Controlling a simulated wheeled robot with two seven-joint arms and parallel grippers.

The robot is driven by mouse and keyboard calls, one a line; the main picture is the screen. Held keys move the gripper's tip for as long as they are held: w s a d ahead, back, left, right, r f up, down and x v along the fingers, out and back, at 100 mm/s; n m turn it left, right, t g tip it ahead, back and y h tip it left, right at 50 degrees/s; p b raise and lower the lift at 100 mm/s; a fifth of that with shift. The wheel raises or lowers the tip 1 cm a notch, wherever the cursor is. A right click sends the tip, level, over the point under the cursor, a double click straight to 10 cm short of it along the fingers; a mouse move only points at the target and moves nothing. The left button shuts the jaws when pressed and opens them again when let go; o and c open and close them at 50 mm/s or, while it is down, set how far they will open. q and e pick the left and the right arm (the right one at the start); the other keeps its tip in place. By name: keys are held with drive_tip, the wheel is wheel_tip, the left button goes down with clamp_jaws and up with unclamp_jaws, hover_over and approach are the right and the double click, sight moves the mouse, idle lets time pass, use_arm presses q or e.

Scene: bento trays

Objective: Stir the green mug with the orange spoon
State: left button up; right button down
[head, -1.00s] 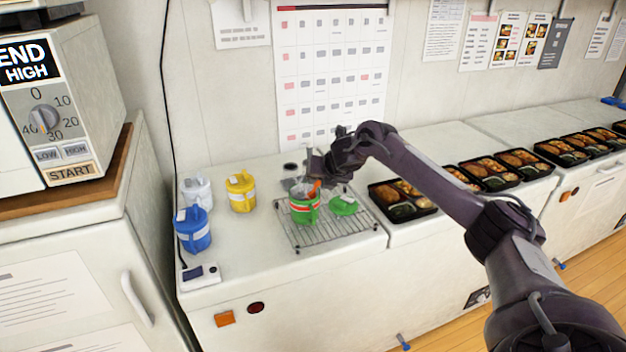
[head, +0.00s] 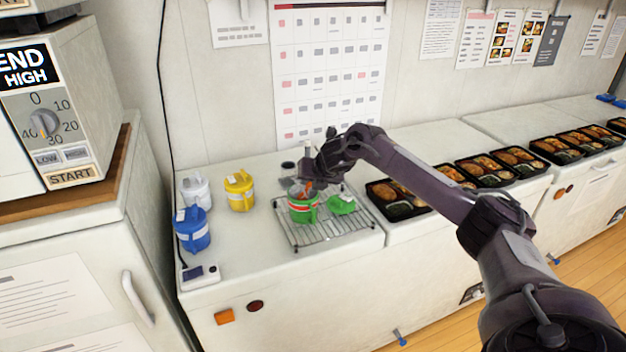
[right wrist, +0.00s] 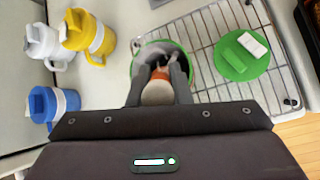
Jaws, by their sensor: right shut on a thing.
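The green mug (head: 303,212), with a red and white band, stands upright and open on the wire rack. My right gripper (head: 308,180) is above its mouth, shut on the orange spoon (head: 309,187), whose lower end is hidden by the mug. In the right wrist view the two fingers of my right gripper (right wrist: 159,72) reach over the round opening of the green mug (right wrist: 134,68). A pale rounded piece shows between the fingers; I cannot tell if it is the spoon's handle. My left gripper is out of view.
A green lid (head: 342,204) lies on the rack (head: 330,232) right of the mug. Yellow (head: 240,192), white (head: 192,186) and blue (head: 193,232) lidded mugs stand to the left. Bento trays (head: 395,200) line the counter to the right. A small device (head: 199,275) sits at the front left.

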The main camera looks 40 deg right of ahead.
drive_tip(key=shift+s+d, duration=0.1)
drive_tip(key=shift+r+p, duration=0.5)
drive_tip(key=shift+r, duration=0.05)
drive_tip(key=r+p, duration=0.1)
drive_tip(key=s+r+p, duration=0.1)
drive_tip(key=r, duration=0.1)
drive_tip(key=s+r+p, duration=0.1)
drive_tip(key=shift+d+r+p, duration=0.15)
drive_tip(key=shift+d+p, duration=0.1)
drive_tip(key=shift+p, duration=0.05)
drive_tip(key=shift+s+r, duration=0.15)
drive_tip(key=shift+r, duration=0.1)
wheel_tip(320, 180, up, 5)
drive_tip(key=p, duration=0.4)
